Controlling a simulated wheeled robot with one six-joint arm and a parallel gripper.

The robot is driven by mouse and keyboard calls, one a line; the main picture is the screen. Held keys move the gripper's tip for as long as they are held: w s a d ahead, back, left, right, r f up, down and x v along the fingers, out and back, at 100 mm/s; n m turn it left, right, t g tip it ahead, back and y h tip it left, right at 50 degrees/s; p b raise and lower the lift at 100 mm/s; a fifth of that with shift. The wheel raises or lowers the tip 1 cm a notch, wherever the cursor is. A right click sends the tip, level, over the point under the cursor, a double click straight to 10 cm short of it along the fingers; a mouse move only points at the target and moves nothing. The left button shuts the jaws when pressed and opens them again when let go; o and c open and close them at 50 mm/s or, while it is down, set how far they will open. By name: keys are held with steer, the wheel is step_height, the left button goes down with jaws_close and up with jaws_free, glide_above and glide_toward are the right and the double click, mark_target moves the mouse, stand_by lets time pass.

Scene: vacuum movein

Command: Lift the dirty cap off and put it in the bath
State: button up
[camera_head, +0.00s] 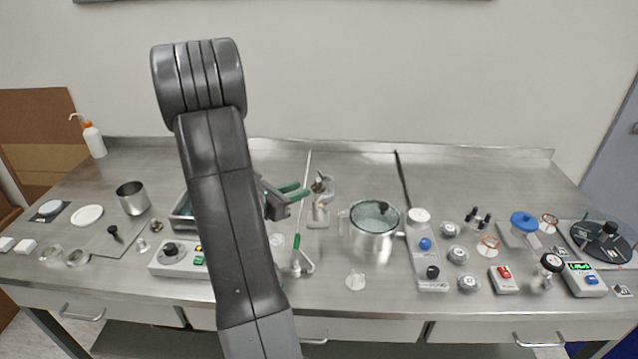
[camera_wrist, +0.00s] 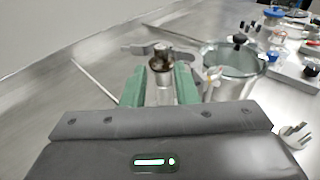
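A small brownish, stained cap (camera_head: 320,184) sits on top of a pale metal fitting (camera_head: 319,212) near the middle of the bench. In the wrist view the cap (camera_wrist: 160,58) shows just beyond and between the green fingertips. My gripper (camera_head: 304,191) is open, its green fingers apart, pointing right toward the cap. In the wrist view my gripper (camera_wrist: 160,70) shows the fitting's pale body between its fingers. A metal tray (camera_head: 180,221) at left is partly hidden by my arm. I cannot tell which is the bath.
A control box (camera_head: 175,258) stands front left. A panel with knobs (camera_head: 428,262) and several small parts fill the right. The bench behind the fitting is mostly clear.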

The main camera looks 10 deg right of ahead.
mark_target(318, 180)
steer(key=shift+x, duration=1.2)
steer(key=p+x, duration=0.1)
steer(key=x, duration=0.1)
steer(key=p+x, duration=0.1)
steer(key=x, duration=0.1)
steer(key=shift+d+r, duration=0.2)
steer(key=shift+d, duration=0.05)
steer(key=shift+w+d+f, duration=0.15)
steer(key=shift+w+d, duration=0.15)
steer(key=shift+d, duration=0.1)
jaws_close()
